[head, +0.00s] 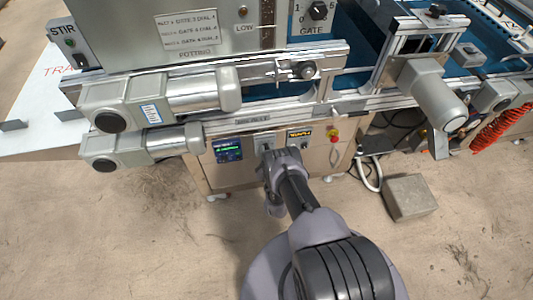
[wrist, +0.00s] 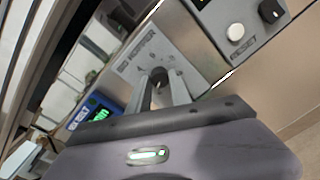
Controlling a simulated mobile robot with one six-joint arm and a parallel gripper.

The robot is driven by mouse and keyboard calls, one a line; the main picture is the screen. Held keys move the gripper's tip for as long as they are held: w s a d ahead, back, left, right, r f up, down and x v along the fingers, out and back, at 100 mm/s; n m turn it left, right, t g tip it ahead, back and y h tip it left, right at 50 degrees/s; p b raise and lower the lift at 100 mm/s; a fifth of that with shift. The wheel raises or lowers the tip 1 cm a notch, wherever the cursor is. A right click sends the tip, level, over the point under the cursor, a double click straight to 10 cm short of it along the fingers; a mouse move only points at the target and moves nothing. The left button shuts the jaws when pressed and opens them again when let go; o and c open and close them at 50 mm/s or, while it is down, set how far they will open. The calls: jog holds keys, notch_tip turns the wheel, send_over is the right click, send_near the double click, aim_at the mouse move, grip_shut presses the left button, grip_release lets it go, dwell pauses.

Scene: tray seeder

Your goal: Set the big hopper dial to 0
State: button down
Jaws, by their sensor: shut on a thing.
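The big hopper dial (wrist: 158,74) is a dark knob on a grey panel (wrist: 135,60) lettered "BIG HOPPER" in the wrist view. My gripper (wrist: 162,84) is shut on the dial, with one finger on each side of it. The fingers hide much of the dial, and I cannot read its setting or pointer. In the head view my gripper (head: 266,152) is at the front of the machine's cabinet, and the dial is hidden behind it.
Motors (head: 140,146) jut out above left. A grey block (head: 408,197) stands on the otherwise open floor at right.

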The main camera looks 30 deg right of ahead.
jog(key=shift+w+r+n+b, duration=0.15)
jog(key=shift+n+b, duration=0.15)
jog(key=shift+n, duration=1.6)
jog(key=c, duration=1.2)
grip_release()
jog(key=shift+o, duration=0.2)
jog(key=shift+f, duration=0.2)
